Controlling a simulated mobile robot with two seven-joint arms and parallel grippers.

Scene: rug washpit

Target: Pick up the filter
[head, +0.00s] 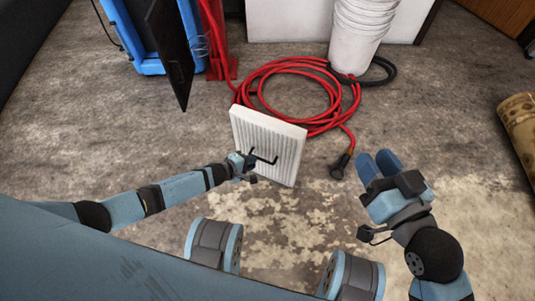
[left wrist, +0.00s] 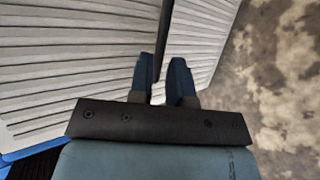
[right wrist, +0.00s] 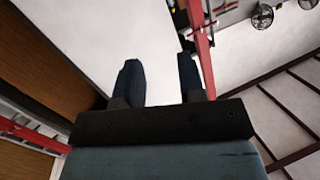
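The filter (head: 268,135) is a white, pleated rectangular panel near the middle of the head view. It stands upright and tilted, in front of a red hose coil. I cannot tell whether its lower edge touches the floor. My left gripper (head: 246,164) is at its near face, by a thin black bar. In the left wrist view the pleats (left wrist: 75,65) fill much of the picture. The fingers (left wrist: 162,85) are close together around the black bar (left wrist: 164,40), with a small white piece between them. My right gripper (head: 378,168) is open and empty, right of the filter.
A red hose coil (head: 290,68) with a dark nozzle (head: 341,165) lies behind and right of the filter. White buckets (head: 360,35) stand at the back. A blue machine (head: 150,65) is at back left, a rolled rug (head: 520,122) at right.

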